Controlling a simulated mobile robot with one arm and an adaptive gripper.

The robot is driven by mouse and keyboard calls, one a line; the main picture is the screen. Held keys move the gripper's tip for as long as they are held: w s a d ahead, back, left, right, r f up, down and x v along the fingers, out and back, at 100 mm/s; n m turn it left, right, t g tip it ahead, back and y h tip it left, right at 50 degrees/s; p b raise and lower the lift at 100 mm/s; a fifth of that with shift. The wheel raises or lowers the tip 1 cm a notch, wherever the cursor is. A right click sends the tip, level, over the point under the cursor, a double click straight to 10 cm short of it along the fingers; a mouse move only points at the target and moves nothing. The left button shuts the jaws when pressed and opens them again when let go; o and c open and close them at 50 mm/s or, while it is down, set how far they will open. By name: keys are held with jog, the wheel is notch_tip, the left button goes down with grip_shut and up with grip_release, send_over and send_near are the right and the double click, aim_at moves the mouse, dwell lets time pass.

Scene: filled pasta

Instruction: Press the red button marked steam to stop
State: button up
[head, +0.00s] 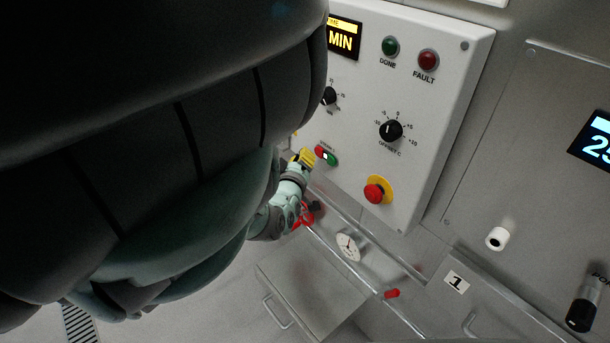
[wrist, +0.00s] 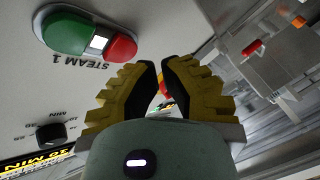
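The steam control is an oval plate with a red button and a green button, a white light between them. In the head view its red button (head: 320,150) is on the panel's lower left, right beside my gripper (head: 303,158). In the wrist view the red button (wrist: 122,47) is just beyond and left of the yellow fingertips, with the green button (wrist: 66,33) farther left and an upside-down "STEAM 1" label below. My gripper (wrist: 158,62) has its fingertips drawn close together, with a narrow gap and nothing held. It appears apart from the red button.
A red emergency button on a yellow base (head: 375,190) is lower right on the panel. An offset knob (head: 391,131) is above it. My arm covers much of the head view's left.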

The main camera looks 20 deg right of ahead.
grip_shut()
jog(key=shift+d, duration=0.15)
dwell(0.7)
jog(key=shift+w+d, duration=0.1)
jog(key=shift+d, duration=0.2)
jog(key=shift+w+d+b, duration=0.15)
jog(key=shift+d+b, duration=0.25)
dwell(0.7)
jog(key=shift+a, duration=0.15)
jog(key=shift+s+a+p, duration=0.3)
jog(key=shift+a+p, duration=0.05)
jog(key=shift+a, duration=0.3)
